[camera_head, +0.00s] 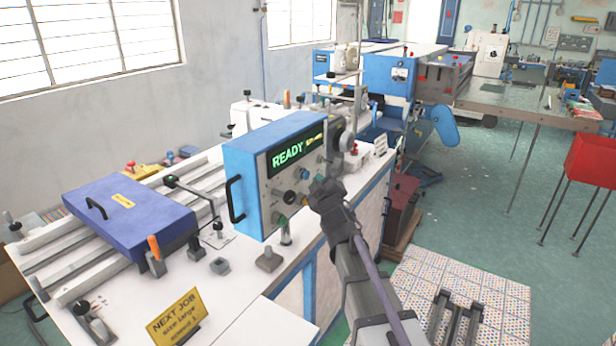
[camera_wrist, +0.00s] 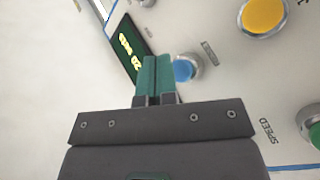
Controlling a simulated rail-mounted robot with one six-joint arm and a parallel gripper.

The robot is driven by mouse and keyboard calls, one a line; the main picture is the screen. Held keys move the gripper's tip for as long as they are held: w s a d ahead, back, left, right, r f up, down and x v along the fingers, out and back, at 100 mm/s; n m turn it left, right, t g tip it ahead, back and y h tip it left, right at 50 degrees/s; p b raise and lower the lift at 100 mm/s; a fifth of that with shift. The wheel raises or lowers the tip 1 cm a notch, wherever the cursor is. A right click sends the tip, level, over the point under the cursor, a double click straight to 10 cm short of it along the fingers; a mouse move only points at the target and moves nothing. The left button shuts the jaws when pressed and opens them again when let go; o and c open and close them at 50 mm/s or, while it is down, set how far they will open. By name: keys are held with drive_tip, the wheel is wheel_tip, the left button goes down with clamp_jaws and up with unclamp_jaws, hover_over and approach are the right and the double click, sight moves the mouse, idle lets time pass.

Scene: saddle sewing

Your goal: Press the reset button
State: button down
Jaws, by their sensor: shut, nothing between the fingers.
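The blue control box (camera_head: 258,150) stands on the white bench in the head view. Its front panel has a lit display (camera_head: 288,155) reading READY, with several knobs and buttons. In the wrist view a blue button (camera_wrist: 184,70) sits just right of my gripper's fingertips; a small label beside it is too small to read. A yellow button (camera_wrist: 263,16) and a green button (camera_wrist: 315,134) are farther right. My gripper (camera_wrist: 157,62) is shut and empty, its green fingers close in front of the panel; contact cannot be told. None of the buttons I see is clearly marked reset.
A purple-blue lidded unit (camera_head: 132,212) with orange-handled clamps (camera_head: 155,247) lies left of the box. A yellow NEXT JOB sign (camera_head: 177,316) stands at the bench's front. Sewing machinery stands behind. A red bin (camera_head: 590,160) is far right; the floor between is largely open.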

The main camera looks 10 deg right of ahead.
idle(0.4)
drive_tip(key=shift+w+a, duration=0.3)
drive_tip(key=shift+a, duration=0.05)
drive_tip(key=shift+w+a, duration=0.3)
drive_tip(key=shift+a, duration=0.05)
idle(0.7)
drive_tip(key=shift+d, duration=0.1)
drive_tip(key=shift+s+d, duration=0.6)
idle(0.3)
drive_tip(key=s+d, duration=0.3)
drive_tip(key=shift+s+d, duration=0.15)
drive_tip(key=shift+d, duration=0.25)
idle(0.4)
